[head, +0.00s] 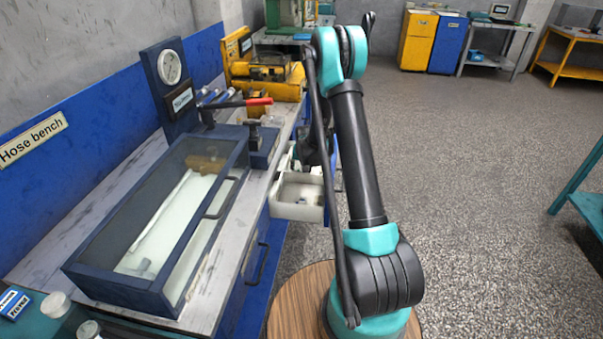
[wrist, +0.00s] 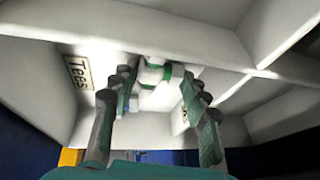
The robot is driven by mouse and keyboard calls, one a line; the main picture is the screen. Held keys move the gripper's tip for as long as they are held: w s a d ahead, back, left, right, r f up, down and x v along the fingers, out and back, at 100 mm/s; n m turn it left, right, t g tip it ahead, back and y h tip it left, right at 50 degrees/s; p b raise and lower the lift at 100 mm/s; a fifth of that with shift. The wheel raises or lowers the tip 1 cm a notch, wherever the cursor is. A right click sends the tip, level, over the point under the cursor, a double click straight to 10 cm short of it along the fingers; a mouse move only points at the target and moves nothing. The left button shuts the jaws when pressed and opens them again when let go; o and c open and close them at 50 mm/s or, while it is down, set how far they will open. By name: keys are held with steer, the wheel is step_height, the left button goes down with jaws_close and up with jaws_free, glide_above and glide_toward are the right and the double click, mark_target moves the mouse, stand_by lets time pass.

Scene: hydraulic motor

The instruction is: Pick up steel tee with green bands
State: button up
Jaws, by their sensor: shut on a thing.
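The steel tee with green bands (wrist: 152,74) shows in the wrist view, pale with green rings, between the two fingers of my gripper (wrist: 156,84). My gripper is shut on it. The fingers hide part of its sides. The tee is in or just over the compartment labelled "Tees" (wrist: 78,72); I cannot tell whether it touches the floor. In the head view my arm hides most of the gripper, and the tee cannot be made out there.
The white open drawer (head: 289,210) juts out from the bench; its divider walls (wrist: 245,88) stand close around my gripper. A blue-framed glass-topped case (head: 103,277) and a red-handled tool (head: 259,101) are on the bench.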

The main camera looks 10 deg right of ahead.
steer(key=c, duration=0.4)
